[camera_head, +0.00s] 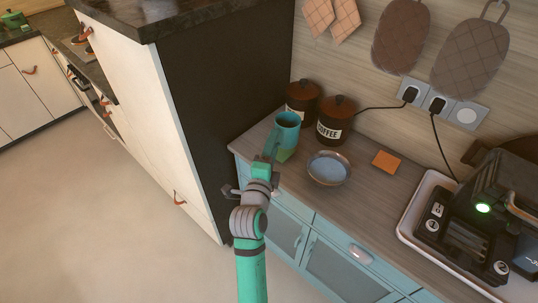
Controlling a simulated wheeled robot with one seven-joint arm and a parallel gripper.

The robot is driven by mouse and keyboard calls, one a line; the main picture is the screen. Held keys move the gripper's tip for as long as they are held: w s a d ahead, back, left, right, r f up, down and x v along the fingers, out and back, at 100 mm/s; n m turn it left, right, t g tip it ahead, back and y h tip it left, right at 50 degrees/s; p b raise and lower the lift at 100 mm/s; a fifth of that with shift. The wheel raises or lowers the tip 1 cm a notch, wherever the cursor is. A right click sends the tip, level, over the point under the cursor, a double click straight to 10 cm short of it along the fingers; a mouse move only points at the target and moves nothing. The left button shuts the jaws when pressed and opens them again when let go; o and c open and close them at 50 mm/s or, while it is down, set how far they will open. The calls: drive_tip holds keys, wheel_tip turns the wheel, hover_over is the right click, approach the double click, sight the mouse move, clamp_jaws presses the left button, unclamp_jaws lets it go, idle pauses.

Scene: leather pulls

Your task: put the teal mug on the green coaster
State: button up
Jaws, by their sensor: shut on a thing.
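The teal mug (287,128) is upright near the left end of the wooden counter. My gripper (273,153) reaches up to its near left side and is shut on it. The mug's handle and the exact hold are too small to make out. A green coaster (286,155) shows in part just below the mug in the picture, beside my gripper. I cannot tell whether the mug touches the coaster or is held above it.
Two dark canisters (334,124) stand behind and right of the mug. A blue-grey bowl (328,170) is close on the right, then an orange coaster (386,161). A coffee machine on a white tray (408,225) fills the right. A tall dark cabinet side (225,100) rises at left.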

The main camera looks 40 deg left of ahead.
drive_tip(key=shift+w+a+f, duration=0.3)
drive_tip(key=shift+a+f, duration=0.25)
drive_tip(key=shift+f, duration=0.7)
drive_tip(key=shift+w+a+f, duration=0.3)
drive_tip(key=shift+a+f, duration=0.2)
drive_tip(key=shift+f, duration=0.75)
drive_tip(key=shift+w+a+f, duration=0.3)
drive_tip(key=shift+a+f, duration=0.25)
drive_tip(key=shift+f, duration=0.7)
drive_tip(key=shift+f, duration=0.1)
drive_tip(key=o, duration=1.4)
drive_tip(key=shift+s, duration=0.1)
drive_tip(key=v, duration=1.2)
